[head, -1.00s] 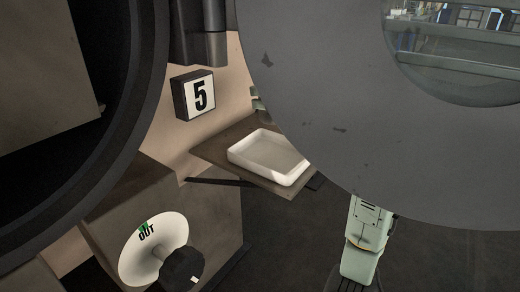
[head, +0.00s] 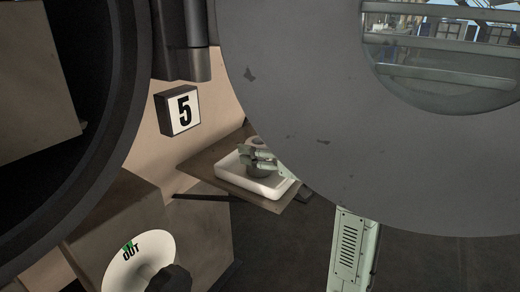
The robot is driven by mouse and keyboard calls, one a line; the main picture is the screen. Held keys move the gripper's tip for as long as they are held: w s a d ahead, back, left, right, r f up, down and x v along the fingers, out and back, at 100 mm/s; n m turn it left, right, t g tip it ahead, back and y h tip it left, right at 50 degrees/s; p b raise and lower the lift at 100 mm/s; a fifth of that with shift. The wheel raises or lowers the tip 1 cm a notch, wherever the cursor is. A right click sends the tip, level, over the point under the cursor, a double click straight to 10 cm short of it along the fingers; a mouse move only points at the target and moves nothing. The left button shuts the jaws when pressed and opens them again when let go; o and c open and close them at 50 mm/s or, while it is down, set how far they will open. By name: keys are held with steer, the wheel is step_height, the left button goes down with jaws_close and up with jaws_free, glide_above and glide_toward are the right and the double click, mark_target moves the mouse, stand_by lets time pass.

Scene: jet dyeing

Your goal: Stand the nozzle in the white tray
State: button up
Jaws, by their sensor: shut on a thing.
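The white tray (head: 274,191) lies on a brown shelf left of centre. My gripper (head: 254,159) reaches in over the tray from the right, partly hidden by the large grey disc. It is shut on a small grey piece, which I take to be the nozzle (head: 261,171). The nozzle is low over the tray's inside. It is too small here to tell whether its base touches the tray floor or how upright it is.
The large grey round door (head: 330,110) with a glass window covers the right and hides much of my arm. A box with a white dial (head: 125,265) stands at lower left.

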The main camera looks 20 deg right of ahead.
steer(key=shift+f, duration=0.15)
steer(key=o, duration=1.5)
steer(key=shift+o, duration=0.2)
steer(key=shift+s+d+r, duration=0.15)
steer(key=shift+r, duration=0.05)
steer(key=v, duration=1.1)
steer(key=shift+s+b, duration=0.25)
steer(key=shift+b, duration=0.05)
steer(key=shift+d+r, duration=0.1)
